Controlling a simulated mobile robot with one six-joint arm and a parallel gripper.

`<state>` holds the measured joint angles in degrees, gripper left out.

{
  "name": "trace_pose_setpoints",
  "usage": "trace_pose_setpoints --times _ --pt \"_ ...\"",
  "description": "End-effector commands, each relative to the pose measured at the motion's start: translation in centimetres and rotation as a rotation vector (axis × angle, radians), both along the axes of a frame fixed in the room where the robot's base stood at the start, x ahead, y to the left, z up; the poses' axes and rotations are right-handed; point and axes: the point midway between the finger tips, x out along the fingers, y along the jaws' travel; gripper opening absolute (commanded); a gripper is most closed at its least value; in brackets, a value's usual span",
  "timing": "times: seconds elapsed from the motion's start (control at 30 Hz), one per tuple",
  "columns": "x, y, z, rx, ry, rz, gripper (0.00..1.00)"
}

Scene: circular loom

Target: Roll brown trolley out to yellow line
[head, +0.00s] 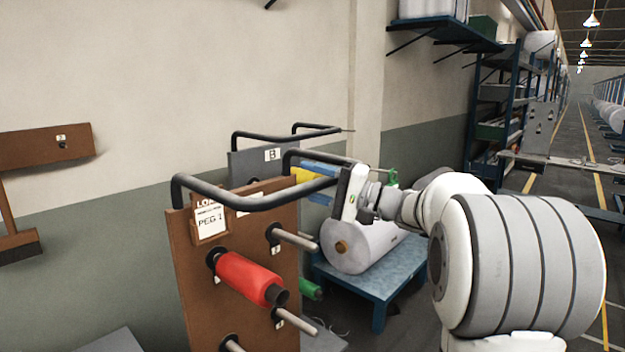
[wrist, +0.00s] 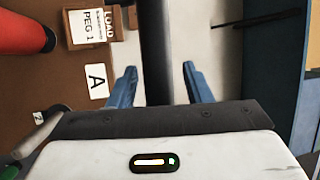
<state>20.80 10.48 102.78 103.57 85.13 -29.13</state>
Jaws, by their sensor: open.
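The brown trolley (head: 238,240) stands in the head view's lower middle, with metal pegs, a red spool (head: 245,278) and a "PEG 1" card (head: 210,222). Its dark tubular handle (head: 250,197) runs along the top. My gripper (wrist: 158,75) is at the handle's right end. In the wrist view its blue fingers are open, one on each side of the dark handle bar (wrist: 158,35); I cannot tell whether they touch it. The brown panel with an "A" label (wrist: 97,82) shows at left there. Yellow floor lines (head: 586,135) run down the aisle at right.
A grey trolley marked B (head: 262,162) stands just behind the brown one. A large white roll (head: 358,244) lies on a blue stand (head: 385,282) to the right. The wall is behind, and blue shelving (head: 505,95) stands farther back. The aisle floor at right looks mostly open.

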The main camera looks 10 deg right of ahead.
Motion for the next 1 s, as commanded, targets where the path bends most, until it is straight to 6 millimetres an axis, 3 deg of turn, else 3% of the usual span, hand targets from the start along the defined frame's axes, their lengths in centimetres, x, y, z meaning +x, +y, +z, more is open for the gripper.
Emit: trace_pose_setpoints --times 0.23,0.77,1.0 --pt "0.03 -0.03 -0.03 -0.001 0.001 -0.001 0.43" --pt "0.01 -0.11 -0.03 0.0 0.001 -0.003 0.0" --pt "0.01 -0.14 -0.05 0.0 0.001 -0.003 0.0"
